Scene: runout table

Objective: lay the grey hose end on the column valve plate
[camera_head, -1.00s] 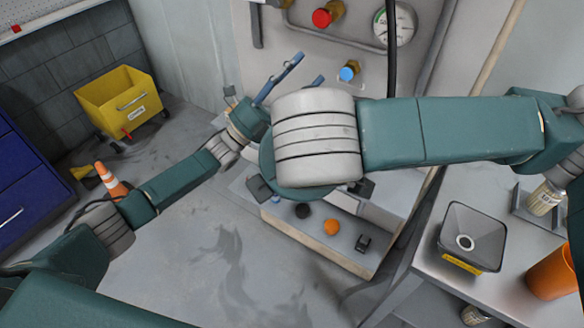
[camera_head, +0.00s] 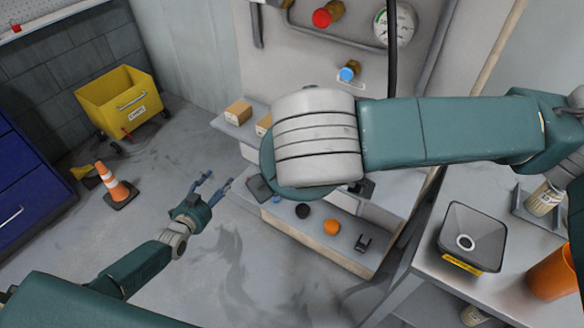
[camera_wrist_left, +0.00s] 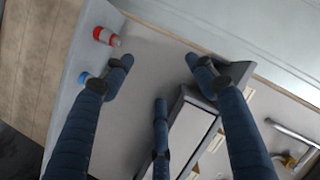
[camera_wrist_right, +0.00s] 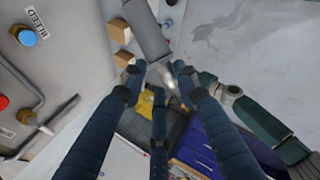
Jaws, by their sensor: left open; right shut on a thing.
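My right gripper (camera_wrist_right: 158,76) is shut on a grey cylinder, which I take for the grey hose end (camera_wrist_right: 147,34), in the right wrist view. My left gripper (camera_head: 217,183) is open and empty over the floor, left of the low shelf. The column panel (camera_head: 290,55) carries a red knob (camera_head: 322,18), a blue knob (camera_head: 347,73) and a gauge (camera_head: 395,25). The blue knob also shows in the right wrist view (camera_wrist_right: 27,37), beside a BLEED label. I cannot single out the valve plate.
Small cardboard boxes (camera_head: 238,112) stand on a ledge left of my right arm. An orange ball (camera_head: 331,227) and a black disc (camera_head: 303,211) lie on the low shelf. A funnel-like tray (camera_head: 470,237) and orange cup (camera_head: 552,275) are at right.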

